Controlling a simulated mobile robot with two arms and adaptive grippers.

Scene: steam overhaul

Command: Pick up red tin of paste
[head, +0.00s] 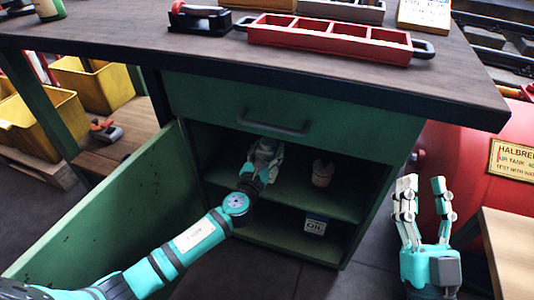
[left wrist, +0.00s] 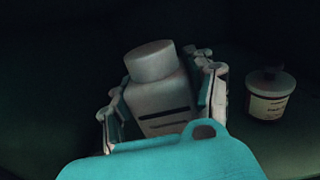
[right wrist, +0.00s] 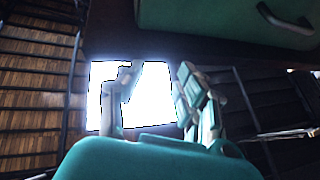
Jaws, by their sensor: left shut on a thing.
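My left gripper (head: 266,153) reaches into the open green cabinet (head: 340,205), at its upper shelf. In the left wrist view its fingers are shut on a pale grey capped bottle (left wrist: 160,92), one finger on each side; dark markings show on its front. A small lidded container (head: 322,173) with a pale label stands on the same shelf to the right, apart from the gripper; it also shows in the left wrist view (left wrist: 270,97). Its colour is dull in the shade, and I cannot tell if it is red. My right gripper (head: 421,205) is open and empty, outside the cabinet.
The cabinet door (head: 110,215) stands open at left, beside my left arm. A box marked OIL (head: 315,225) is on the lower shelf. The benchtop (head: 200,52) above holds a red divided tray (head: 330,40). A red air tank (head: 465,160) stands at right.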

